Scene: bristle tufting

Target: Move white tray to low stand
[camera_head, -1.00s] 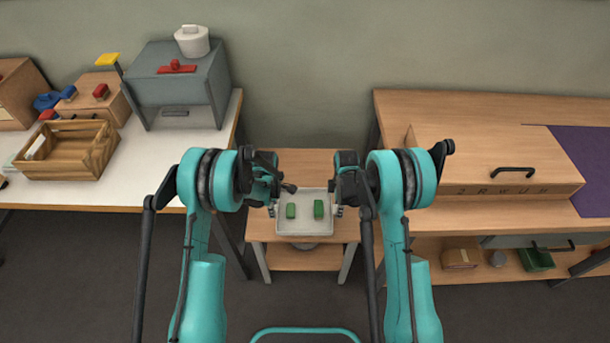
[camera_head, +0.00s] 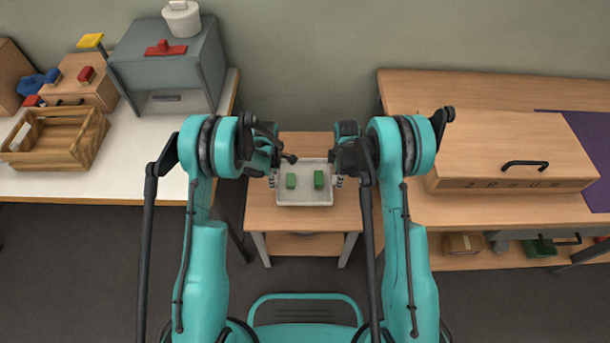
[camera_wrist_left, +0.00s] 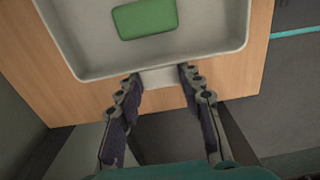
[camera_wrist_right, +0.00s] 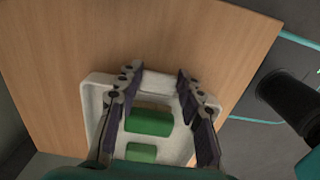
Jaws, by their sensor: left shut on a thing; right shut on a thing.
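The white tray (camera_head: 304,198) is over the top of the low wooden stand (camera_head: 335,220) in the middle of the head view. Two green blocks, a left one (camera_head: 291,181) and a right one (camera_head: 318,179), are in it. My left gripper (camera_head: 273,180) is shut on the tray's left side; the left wrist view shows its fingers around a tab (camera_wrist_left: 160,78) on the tray's edge. My right gripper (camera_head: 339,180) is shut on the opposite side; its fingers flank a tab (camera_wrist_right: 157,85) in the right wrist view. Whether the tray touches the stand I cannot tell.
At left, a white table (camera_head: 140,185) bears a wooden crate (camera_head: 88,150) and a grey box (camera_head: 170,78). At right, a wooden bench (camera_head: 400,95) bears a large wooden box (camera_head: 520,150). The stand's top in front of the tray is clear.

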